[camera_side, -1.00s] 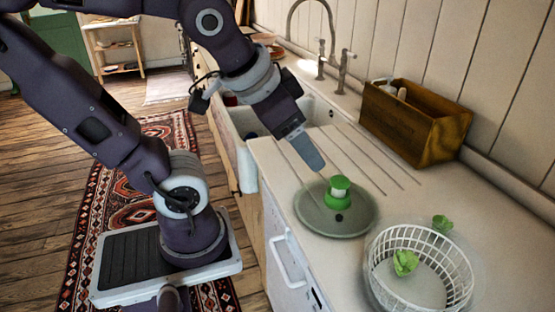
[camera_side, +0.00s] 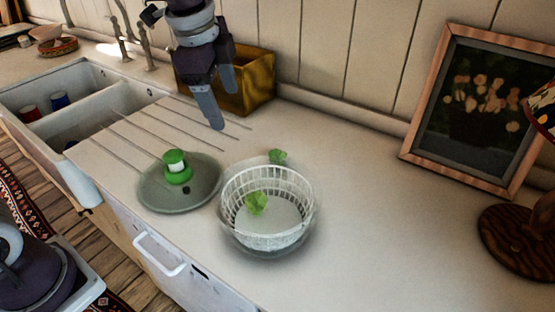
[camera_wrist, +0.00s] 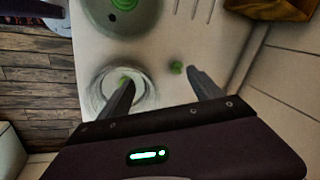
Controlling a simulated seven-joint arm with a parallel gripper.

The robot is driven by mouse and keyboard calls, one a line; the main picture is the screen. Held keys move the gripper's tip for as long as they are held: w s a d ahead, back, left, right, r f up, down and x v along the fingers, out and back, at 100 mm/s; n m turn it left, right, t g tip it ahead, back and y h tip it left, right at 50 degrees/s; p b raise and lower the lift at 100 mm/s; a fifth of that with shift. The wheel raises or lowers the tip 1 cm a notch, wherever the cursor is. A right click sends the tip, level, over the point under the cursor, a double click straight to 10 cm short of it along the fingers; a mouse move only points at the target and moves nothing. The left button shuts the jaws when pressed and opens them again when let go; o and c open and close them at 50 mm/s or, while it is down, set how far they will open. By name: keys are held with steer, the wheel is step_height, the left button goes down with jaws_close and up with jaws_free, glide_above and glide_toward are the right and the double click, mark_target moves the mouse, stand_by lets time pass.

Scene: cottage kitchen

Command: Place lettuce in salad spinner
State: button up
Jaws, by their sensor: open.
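The salad spinner (camera_side: 239,236) is a clear bowl with a white slotted basket, standing on the counter. One green lettuce piece (camera_side: 256,202) lies inside the basket. Another lettuce piece (camera_side: 278,156) lies on the counter just behind the spinner; it also shows in the wrist view (camera_wrist: 177,68), ahead of the space between my fingers. The grey spinner lid (camera_side: 150,197) with its green knob lies on the counter left of the spinner. My gripper (camera_side: 224,110) is open and empty above the counter, behind the lid and left of the loose lettuce. In the wrist view, one finger partly covers the spinner.
A wooden box (camera_side: 252,80) stands against the wall behind my gripper. The sink (camera_side: 110,105) with cups is at the left. A framed picture (camera_side: 475,110) and a lamp base (camera_side: 510,240) are at the right. The counter between spinner and picture is clear.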

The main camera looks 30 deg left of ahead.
mark_target(278, 155)
steer(key=w+d+f+m, duration=0.1)
steer(key=w+f+m, duration=0.1)
steer(key=w+f, duration=0.1)
steer(key=w+d+f+m, duration=0.1)
steer(key=w+f+m, duration=0.1)
steer(key=w+f, duration=0.2)
steer(key=w+d+f+m+g, duration=0.1)
steer(key=w+f+m, duration=0.2)
steer(key=f, duration=0.1)
steer(key=shift+w+d+f, duration=0.3)
steer(key=shift+d+f, duration=0.05)
steer(key=shift+f, duration=0.05)
steer(key=shift+m, duration=0.4)
steer(key=f, duration=0.3)
steer(key=w+f, duration=0.1)
steer(key=f, duration=0.1)
steer(key=w+f, duration=0.1)
steer(key=f, duration=0.2)
steer(key=shift+f, duration=0.3)
steer(key=c, duration=0.8)
